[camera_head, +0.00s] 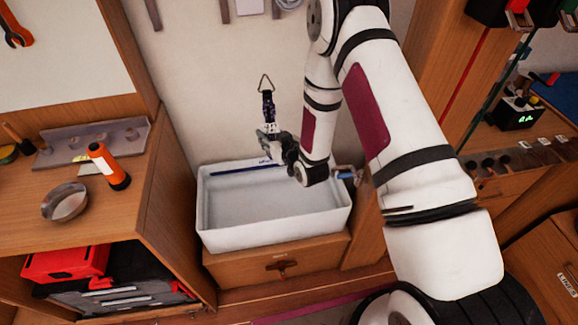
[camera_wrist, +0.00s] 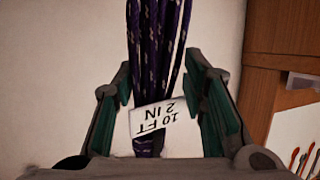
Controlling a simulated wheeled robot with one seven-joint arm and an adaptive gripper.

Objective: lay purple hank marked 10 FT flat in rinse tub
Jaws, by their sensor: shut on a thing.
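The purple hank (camera_head: 268,107) with pale flecks stands upright above my gripper (camera_head: 271,137), with a triangular metal loop at its top. In the wrist view the hank (camera_wrist: 157,45) runs up between the dark green finger pads of my gripper (camera_wrist: 163,90). Its white tag (camera_wrist: 158,120) reads 10 FT 2 IN, upside down. My gripper is shut on the hank. The white rinse tub (camera_head: 275,236) sits on a wooden cabinet below. My gripper is above the tub's back edge, near the wall. Nothing is seen lying on the visible tub floor.
A blue rod (camera_head: 240,170) lies along the tub's back side. A tap with a blue part (camera_head: 345,175) is at the tub's right. The left bench holds an orange flashlight (camera_head: 108,166) and a metal bowl (camera_head: 66,202). A wooden panel (camera_head: 180,200) borders the tub's left.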

